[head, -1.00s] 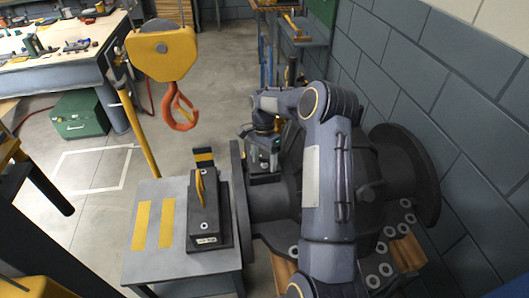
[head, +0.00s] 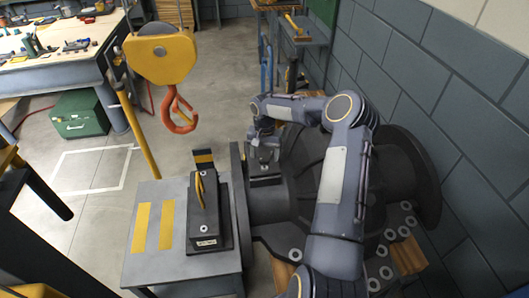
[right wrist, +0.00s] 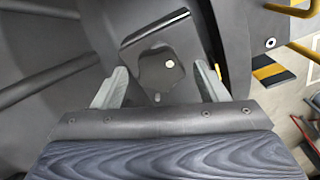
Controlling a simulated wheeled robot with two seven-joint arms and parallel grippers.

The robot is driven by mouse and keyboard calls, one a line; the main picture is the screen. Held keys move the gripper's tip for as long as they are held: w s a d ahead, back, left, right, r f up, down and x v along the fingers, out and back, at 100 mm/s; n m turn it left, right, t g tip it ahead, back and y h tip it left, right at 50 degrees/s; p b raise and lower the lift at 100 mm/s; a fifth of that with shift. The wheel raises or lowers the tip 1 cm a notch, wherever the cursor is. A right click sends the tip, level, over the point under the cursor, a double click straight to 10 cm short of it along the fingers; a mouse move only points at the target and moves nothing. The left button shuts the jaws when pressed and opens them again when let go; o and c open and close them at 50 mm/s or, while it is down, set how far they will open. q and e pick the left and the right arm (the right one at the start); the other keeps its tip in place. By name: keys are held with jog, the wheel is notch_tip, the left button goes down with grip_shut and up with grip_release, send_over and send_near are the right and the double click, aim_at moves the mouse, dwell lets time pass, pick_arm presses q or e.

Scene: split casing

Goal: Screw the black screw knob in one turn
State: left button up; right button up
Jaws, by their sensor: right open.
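The black screw knob (right wrist: 158,72) is a dark lobed piece with a small light dot, in the upper middle of the right wrist view. It sits on the dark casing (right wrist: 50,75), which also shows in the head view (head: 300,165). My right gripper (right wrist: 160,88) is open, with one pale finger on each side of the knob and a gap to both. I cannot tell how far above the knob the fingertips are. In the head view my right gripper (head: 264,152) is small and dark over the left part of the casing. My left gripper is not in view.
A grey table (head: 150,265) with a black block (head: 204,215) stands left of the casing. An orange hook (head: 181,115) hangs from a yellow block above the floor. A grey block wall (head: 440,90) is close on the right.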

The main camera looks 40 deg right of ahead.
jog(key=shift+f, duration=0.15)
jog(key=c, duration=1)
jog(key=shift+f+b, duration=0.1)
jog(key=shift+b, duration=0.3)
jog(key=m+b, duration=0.3)
jog(key=shift+f, duration=0.1)
jog(key=shift+m+b, duration=0.45)
jog(key=shift+m, duration=0.35)
jog(key=shift+r, duration=0.25)
jog(key=o, duration=1)
